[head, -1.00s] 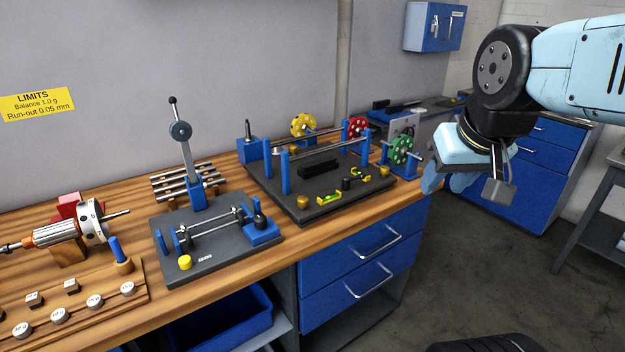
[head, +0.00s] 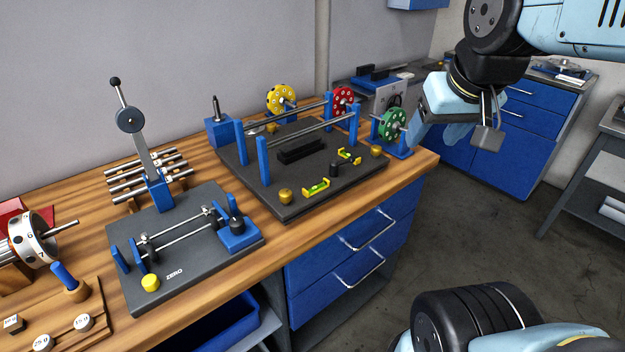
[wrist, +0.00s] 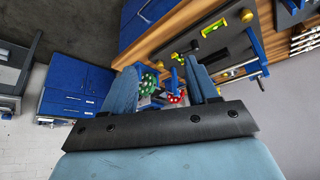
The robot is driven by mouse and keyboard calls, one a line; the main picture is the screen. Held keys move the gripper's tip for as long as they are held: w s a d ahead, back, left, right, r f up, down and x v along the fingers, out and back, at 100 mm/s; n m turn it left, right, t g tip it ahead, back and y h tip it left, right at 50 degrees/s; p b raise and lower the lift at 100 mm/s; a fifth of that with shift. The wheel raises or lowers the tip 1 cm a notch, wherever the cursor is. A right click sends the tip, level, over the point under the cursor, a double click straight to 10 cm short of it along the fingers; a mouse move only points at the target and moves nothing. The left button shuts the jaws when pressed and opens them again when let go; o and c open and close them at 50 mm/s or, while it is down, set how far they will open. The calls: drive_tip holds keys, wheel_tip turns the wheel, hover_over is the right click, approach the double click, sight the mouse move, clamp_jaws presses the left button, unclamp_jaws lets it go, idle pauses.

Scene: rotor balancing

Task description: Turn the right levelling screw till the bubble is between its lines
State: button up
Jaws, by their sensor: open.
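The balancing stand (head: 235,170) is a dark plate with blue posts and two rails on the bench. The right levelling screw (head: 376,151) is a brass knob at its right corner; it seems to show in the wrist view (wrist: 176,56). Two yellow levels with green vials, one near the front (head: 316,187) and one farther right (head: 349,156), lie on the plate. The bubbles are too small to read. My gripper (head: 414,142) is open and empty, right of the screw, close to the green wheel in the picture. In the wrist view its fingers (wrist: 160,68) stand apart.
Green (head: 393,124), red (head: 342,100) and yellow (head: 281,98) wheels stand behind and right of the plate. Another brass screw (head: 285,195) is at the front corner, and a black knob (head: 334,170) lies between the levels. A lever device (head: 130,120) stands left. Floor right of the bench is clear.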

drive_tip(key=o, duration=0.7)
drive_tip(key=w+a+n+g, duration=0.1)
drive_tip(key=w+a, duration=0.1)
drive_tip(key=w, duration=0.1)
drive_tip(key=w+a+n+g, duration=0.1)
drive_tip(key=w+a, duration=0.1)
drive_tip(key=w, duration=0.1)
drive_tip(key=w+a+n, duration=0.1)
drive_tip(key=w+a, duration=0.1)
drive_tip(key=w, duration=0.2)
drive_tip(key=shift+w+a+f+g, duration=0.1)
drive_tip(key=shift+a+f+g, duration=0.05)
drive_tip(key=shift+g, duration=0.25)
drive_tip(key=shift+o, duration=0.2)
drive_tip(key=w+a+f+n+g, duration=0.35)
drive_tip(key=w+a+f, duration=0.25)
drive_tip(key=w+a, duration=0.4)
drive_tip(key=shift+t, duration=0.35)
drive_tip(key=f, duration=1)
drive_tip(key=shift+s+a, duration=0.2)
drive_tip(key=shift+a, duration=0.1)
drive_tip(key=shift+r, duration=0.1)
